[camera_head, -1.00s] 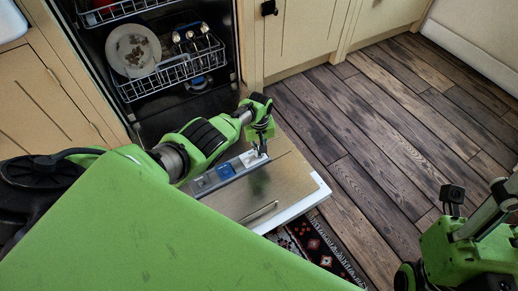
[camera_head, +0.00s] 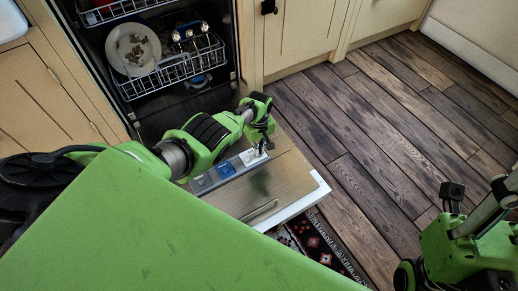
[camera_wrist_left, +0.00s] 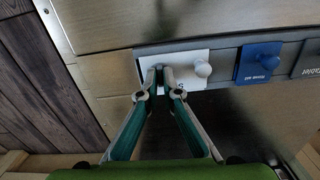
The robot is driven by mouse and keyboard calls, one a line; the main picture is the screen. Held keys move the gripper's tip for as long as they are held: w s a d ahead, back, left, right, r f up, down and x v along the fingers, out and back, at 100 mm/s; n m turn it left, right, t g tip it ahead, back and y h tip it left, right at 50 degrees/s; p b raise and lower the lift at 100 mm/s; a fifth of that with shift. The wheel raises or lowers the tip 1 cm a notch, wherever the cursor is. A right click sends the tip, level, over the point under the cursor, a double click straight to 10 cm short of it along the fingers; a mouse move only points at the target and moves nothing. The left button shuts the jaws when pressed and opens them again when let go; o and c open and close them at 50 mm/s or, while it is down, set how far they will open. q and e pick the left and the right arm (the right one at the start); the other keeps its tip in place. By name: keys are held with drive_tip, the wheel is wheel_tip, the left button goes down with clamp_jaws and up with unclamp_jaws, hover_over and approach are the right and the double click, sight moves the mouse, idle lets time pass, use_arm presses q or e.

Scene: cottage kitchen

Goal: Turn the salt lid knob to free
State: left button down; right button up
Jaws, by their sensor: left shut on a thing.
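The white lid (camera_wrist_left: 185,60) sits in a grey strip on the open dishwasher door; it also shows in the head view (camera_head: 252,158). A round white knob (camera_wrist_left: 203,68) stands out at its right end, beside the fingers and apart from them. My left gripper (camera_wrist_left: 163,73) has its fingertips close together against the white lid, left of that round knob. It is shut on a small part of the lid, mostly hidden between the fingertips. In the head view my left gripper (camera_head: 264,148) reaches down onto the strip. My right arm shows at the lower right; its fingers cannot be made out.
The dishwasher door (camera_head: 262,187) is folded down. A rack (camera_head: 172,72) holds a soiled plate (camera_head: 133,50). The wooden floor (camera_head: 390,130) is clear.

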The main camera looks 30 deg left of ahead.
use_arm(q)
drive_tip(key=c, duration=2.2)
unclamp_jaws()
drive_tip(key=shift+a, duration=0.1)
drive_tip(key=shift+c, duration=0.2)
drive_tip(key=shift+r, duration=0.1)
wheel_tip(320, 180, up, 12)
